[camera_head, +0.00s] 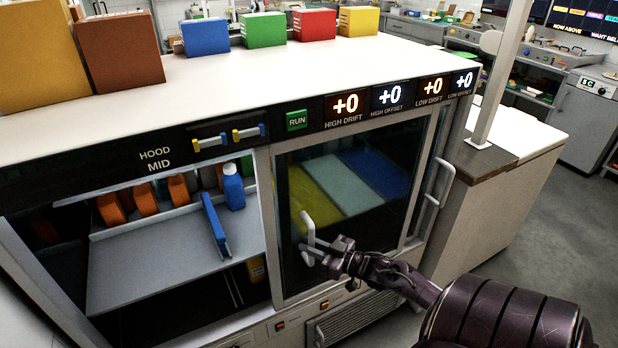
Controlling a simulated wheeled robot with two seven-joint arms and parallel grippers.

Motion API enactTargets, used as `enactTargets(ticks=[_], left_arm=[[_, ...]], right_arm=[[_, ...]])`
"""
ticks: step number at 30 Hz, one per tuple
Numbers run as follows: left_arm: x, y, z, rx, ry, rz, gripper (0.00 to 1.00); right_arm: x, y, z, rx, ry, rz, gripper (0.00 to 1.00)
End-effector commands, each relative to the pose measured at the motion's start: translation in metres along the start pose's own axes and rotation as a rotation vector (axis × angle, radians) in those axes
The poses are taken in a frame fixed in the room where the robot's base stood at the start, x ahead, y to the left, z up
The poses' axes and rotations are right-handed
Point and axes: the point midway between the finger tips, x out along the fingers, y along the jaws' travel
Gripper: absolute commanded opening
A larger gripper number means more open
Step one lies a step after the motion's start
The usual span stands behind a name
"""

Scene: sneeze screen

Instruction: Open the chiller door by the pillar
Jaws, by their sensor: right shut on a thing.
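The chiller is a white-topped cabinet with a dark front band. A framed glass door (355,190) covers its right bay, with yellow, pale and blue panels showing behind the glass. A white vertical bar handle (307,228) stands near this door's left edge. My right gripper (316,250) is shut on the lower part of that handle. Another white handle (440,182) is at the chiller's right end, close to the pale pillar (502,70), and nothing touches it. The glass door stands across the right bay. My left gripper is out of view.
The left bay shows a shelf (150,262) with orange bottles, a blue bottle (233,188) and an upright blue panel (215,226). Colored boxes (264,30) stand on the top. A counter (530,140) adjoins at the right. Grey floor (540,235) is clear at the lower right.

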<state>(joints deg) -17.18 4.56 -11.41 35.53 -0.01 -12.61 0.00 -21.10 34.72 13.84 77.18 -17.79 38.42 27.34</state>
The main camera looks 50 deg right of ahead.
Motion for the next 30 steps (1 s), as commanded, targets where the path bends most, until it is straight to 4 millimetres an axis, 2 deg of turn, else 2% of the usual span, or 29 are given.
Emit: enactTargets(ticks=[2,3,6,7,17,30], left_arm=[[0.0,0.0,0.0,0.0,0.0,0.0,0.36],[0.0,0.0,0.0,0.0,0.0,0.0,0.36],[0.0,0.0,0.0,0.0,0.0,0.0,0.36],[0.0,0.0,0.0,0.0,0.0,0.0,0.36],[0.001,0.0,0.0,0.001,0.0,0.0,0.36],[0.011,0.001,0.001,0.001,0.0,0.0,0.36]], right_arm=[[0.0,0.001,0.0,-0.001,-0.001,0.002,0.0],[0.0,0.001,0.0,-0.001,-0.001,0.002,0.2],[0.0,0.0,0.0,-0.001,-0.001,0.001,0.33],[0.0,0.0,0.0,-0.001,-0.001,0.001,0.35],[-0.005,0.0,0.002,0.0,-0.003,0.001,0.35],[-0.07,0.0,0.003,0.0,-0.004,0.002,0.35]])
